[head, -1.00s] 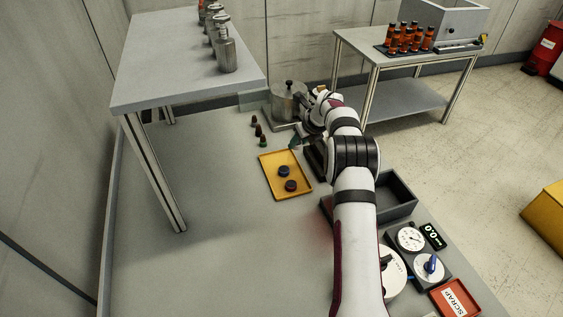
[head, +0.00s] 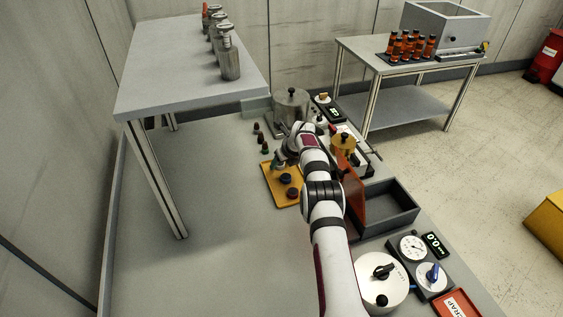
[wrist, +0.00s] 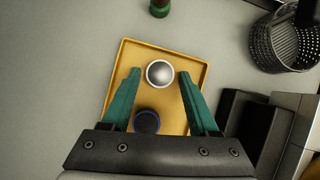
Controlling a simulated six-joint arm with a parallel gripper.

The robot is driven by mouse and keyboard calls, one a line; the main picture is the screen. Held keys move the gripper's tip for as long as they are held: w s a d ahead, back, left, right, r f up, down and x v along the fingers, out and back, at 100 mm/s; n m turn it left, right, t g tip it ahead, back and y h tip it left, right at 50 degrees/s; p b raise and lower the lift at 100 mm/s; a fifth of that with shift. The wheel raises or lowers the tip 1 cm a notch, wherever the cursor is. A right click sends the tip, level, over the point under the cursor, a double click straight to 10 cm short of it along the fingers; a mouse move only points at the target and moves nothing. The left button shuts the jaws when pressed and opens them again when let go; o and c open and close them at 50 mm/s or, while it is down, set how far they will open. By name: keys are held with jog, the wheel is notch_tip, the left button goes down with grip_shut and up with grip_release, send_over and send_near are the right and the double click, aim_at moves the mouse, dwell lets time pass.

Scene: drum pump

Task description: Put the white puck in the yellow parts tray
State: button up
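The white puck (wrist: 160,73) shows in the wrist view as a round, shiny pale disc over the far part of the yellow parts tray (wrist: 199,72). It lies between the tips of my gripper (wrist: 160,74), with a gap on each side, so the green fingers are open. I cannot tell if the puck rests flat on the tray floor. In the head view my gripper (head: 278,161) is at the far end of the yellow tray (head: 283,203), and I cannot make out the white puck there.
A dark puck with a blue top (wrist: 147,121) lies in the tray nearer my wrist. Small dark pieces (head: 260,139) stand beyond the tray. An orange panel (head: 353,193) and grey bin (head: 390,208) stand right.

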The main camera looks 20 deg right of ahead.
jog(key=shift+o, duration=0.5)
